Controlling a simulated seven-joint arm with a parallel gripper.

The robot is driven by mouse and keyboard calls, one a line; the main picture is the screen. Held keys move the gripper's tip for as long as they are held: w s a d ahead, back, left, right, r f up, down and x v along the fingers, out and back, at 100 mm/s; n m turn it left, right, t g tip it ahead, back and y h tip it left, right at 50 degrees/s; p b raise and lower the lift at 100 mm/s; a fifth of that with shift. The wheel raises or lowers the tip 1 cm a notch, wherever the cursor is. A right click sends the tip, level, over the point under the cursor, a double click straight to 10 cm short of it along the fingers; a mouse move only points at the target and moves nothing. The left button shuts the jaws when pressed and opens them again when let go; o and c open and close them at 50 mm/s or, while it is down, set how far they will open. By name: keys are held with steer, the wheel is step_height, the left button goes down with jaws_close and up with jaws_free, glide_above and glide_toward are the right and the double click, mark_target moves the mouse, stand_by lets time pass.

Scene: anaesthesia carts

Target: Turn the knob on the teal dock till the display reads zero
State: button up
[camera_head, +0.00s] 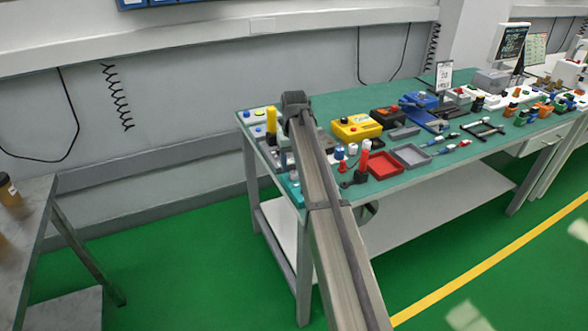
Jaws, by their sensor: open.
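A teal piece (291,184), which may be the teal dock, shows at the left front corner of the green-topped bench (212,0). My arm link covers much of it. I cannot make out a knob or a display reading on it. My arm stretches from the bottom of the picture up over the left end of the bench and ends in a dark joint. My gripper's fingers do not show; they may be hidden behind the arm.
The bench holds a yellow box (356,127), a red tray (384,165), a grey tray (411,155) and many small parts to the right. A grey table (35,205) stands at the left. Green floor lies clear between them.

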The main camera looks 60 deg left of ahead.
mark_target(294, 173)
step_height(294, 173, up, 11)
steer(key=shift+f, duration=0.15)
stand_by(0.7)
